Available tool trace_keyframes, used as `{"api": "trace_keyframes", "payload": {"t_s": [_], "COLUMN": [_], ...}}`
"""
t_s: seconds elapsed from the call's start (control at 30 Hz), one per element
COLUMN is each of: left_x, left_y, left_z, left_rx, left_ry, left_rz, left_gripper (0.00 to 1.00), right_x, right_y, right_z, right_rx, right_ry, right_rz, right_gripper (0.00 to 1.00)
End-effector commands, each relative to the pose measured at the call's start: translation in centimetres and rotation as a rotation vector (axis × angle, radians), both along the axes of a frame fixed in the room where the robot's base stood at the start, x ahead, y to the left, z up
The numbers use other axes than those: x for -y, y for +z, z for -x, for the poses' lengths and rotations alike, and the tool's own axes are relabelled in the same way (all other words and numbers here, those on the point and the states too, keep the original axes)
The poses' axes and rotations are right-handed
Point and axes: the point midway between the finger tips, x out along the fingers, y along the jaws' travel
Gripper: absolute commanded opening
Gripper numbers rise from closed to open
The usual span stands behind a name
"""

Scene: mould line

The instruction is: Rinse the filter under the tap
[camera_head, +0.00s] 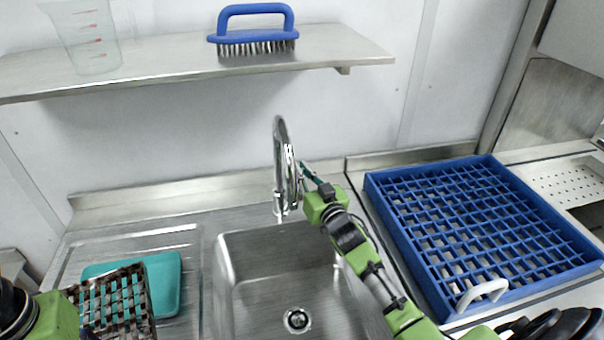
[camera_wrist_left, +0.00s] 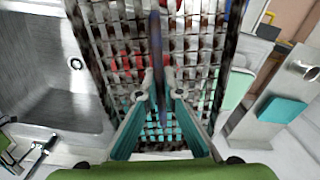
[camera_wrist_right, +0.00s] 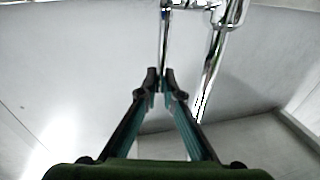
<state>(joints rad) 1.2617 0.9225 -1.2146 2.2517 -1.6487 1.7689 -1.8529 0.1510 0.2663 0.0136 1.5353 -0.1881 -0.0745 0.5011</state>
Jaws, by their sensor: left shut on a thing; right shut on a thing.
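The filter (camera_head: 112,300) is a dirty, brown-and-grey metal mesh panel at the lower left, over the drainboard. My left gripper is shut on it; in the left wrist view its fingers (camera_wrist_left: 158,92) close on a dark bar across the mesh of the filter (camera_wrist_left: 112,45). The chrome tap (camera_head: 280,150) rises behind the sink (camera_head: 240,245). My right gripper (camera_head: 304,170) is beside the tap. In the right wrist view its fingertips (camera_wrist_right: 160,78) are shut on a thin chrome rod of the tap (camera_wrist_right: 165,45). No water stream shows.
A teal flat item (camera_head: 165,280) lies on the drainboard, partly behind the filter. A blue grid crate (camera_head: 375,200) stands right of the sink. A shelf (camera_head: 170,52) above holds a clear measuring jug (camera_head: 88,40) and a blue brush (camera_head: 254,35). The sink bowl is empty.

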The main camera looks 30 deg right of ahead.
Motion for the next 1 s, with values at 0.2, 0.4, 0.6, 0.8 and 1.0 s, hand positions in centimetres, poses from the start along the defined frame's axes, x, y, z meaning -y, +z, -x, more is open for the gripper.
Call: {"api": "trace_keyframes", "payload": {"t_s": [0.2, 0.4, 0.6, 0.8, 1.0], "left_x": [0.0, 0.0, 0.0, 0.0, 0.0], "left_y": [-2.4, -2.3, -2.3, -2.3, -2.3], "left_z": [0.0, 0.0, 0.0, 0.0, 0.0], "left_rx": [0.001, 0.001, 0.001, 0.001, 0.001], "left_ry": [0.0, 0.0, 0.0, 0.0, 0.0], "left_rz": [0.001, 0.001, 0.001, 0.001, 0.0], "left_gripper": [0.0, 0.0, 0.0, 0.0, 0.0], "right_x": [-0.2, -0.2, -0.2, -0.2, -0.2], "right_y": [-0.4, -0.1, -0.1, -0.1, -0.1], "right_z": [0.7, 0.8, 0.8, 0.8, 0.9], "right_rx": [0.067, 0.076, 0.075, 0.076, 0.075], "right_ry": [0.0, -0.001, -0.001, -0.001, -0.002], "right_rz": [0.015, 0.02, 0.02, 0.02, 0.02], "right_gripper": [0.0, 0.0, 0.17, 0.24, 0.24]}}
